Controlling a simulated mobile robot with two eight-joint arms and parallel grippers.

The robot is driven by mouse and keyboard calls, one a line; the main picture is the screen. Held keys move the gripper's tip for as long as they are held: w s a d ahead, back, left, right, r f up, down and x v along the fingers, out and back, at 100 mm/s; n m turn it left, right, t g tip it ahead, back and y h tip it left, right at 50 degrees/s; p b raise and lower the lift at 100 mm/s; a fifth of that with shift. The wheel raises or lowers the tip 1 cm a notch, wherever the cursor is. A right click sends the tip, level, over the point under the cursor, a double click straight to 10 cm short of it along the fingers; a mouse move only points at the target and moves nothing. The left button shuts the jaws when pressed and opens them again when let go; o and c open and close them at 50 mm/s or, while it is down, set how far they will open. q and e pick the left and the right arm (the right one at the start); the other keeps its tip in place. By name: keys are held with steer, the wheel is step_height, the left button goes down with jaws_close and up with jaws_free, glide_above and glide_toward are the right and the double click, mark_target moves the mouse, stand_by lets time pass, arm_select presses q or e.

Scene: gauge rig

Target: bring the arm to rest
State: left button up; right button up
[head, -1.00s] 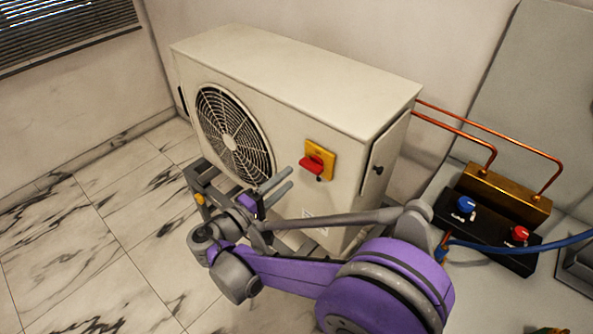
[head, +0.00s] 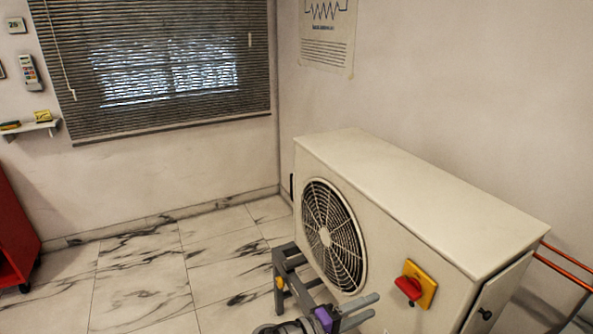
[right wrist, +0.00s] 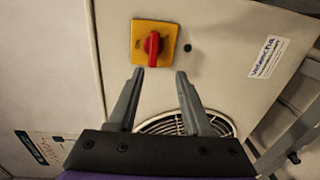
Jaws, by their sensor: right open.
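My right gripper (head: 356,312) shows at the bottom of the head view, in front of the outdoor unit (head: 420,208). Its two grey fingers are apart with nothing between them; the right wrist view also shows the open gripper (right wrist: 158,78). The fingers point toward a yellow plate with a red rotary switch (head: 408,287) on the unit's front; the red switch (right wrist: 153,46) lies just beyond the fingertips in the wrist view. The fingers look apart from it. Most of my right arm is below the head view. My left gripper is in neither view.
The unit has a round fan grille (head: 333,237) and stands on a grey frame (head: 284,268). Copper pipes (head: 566,264) leave its right side. A red cabinet (head: 14,235) stands at the far left. The marble floor (head: 140,275) between is clear.

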steer(key=s+d+f+g+y+p, duration=0.2)
steer(key=s+d+g+y+p, duration=0.15)
steer(key=s+d+y, duration=0.45)
steer(key=s+a+m+t+y+p, duration=0.2)
steer(key=s+a+m+y+p, duration=0.2)
steer(key=s+a+y, duration=0.4)
steer(key=shift+s+a+r+m+p, duration=0.15)
steer(key=shift+s+m+p, duration=0.25)
steer(key=shift+s+p, duration=0.5)
steer(key=shift+s+t, duration=0.1)
steer(key=shift+t, duration=0.15)
